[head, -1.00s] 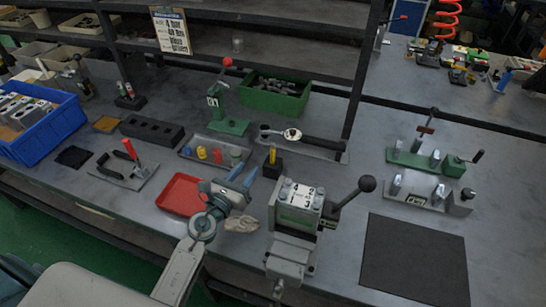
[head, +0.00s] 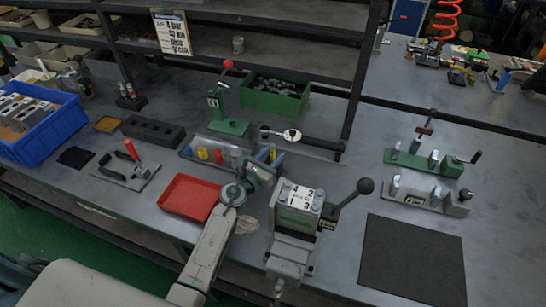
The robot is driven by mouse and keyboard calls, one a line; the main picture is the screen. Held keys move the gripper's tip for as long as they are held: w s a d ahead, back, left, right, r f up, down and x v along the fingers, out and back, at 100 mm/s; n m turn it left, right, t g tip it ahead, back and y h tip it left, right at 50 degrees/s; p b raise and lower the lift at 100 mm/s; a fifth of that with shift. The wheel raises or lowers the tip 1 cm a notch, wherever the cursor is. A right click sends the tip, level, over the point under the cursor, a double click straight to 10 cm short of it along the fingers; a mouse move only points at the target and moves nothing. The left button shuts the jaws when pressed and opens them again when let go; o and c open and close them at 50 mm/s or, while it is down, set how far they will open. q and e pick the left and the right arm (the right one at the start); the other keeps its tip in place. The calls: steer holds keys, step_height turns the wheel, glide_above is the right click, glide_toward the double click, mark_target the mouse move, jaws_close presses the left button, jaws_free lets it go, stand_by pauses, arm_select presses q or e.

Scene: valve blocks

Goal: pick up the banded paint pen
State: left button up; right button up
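The paint pen (head: 272,153) shows as a small yellow upright piece at the back centre of the bench. Its black holder block is now mostly hidden by my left gripper. My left gripper (head: 267,163), with blue fingertips, is at the pen. The fingers look apart, with the pen close to the far fingertip; whether they touch it I cannot tell. My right gripper is not in view.
A red tray (head: 190,197) lies left of my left wrist. A vise with a lever and a numbered block (head: 300,205) stands close on the right. Behind are a tray of coloured pieces (head: 210,152) and a ratchet tool (head: 292,136). A dark mat (head: 412,260) is bare.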

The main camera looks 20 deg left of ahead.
arm_select(q)
steer(key=shift+w, duration=0.2)
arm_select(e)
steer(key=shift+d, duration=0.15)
arm_select(q)
jaws_close()
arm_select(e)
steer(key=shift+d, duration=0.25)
arm_select(q)
steer(key=shift+s+r, duration=0.1)
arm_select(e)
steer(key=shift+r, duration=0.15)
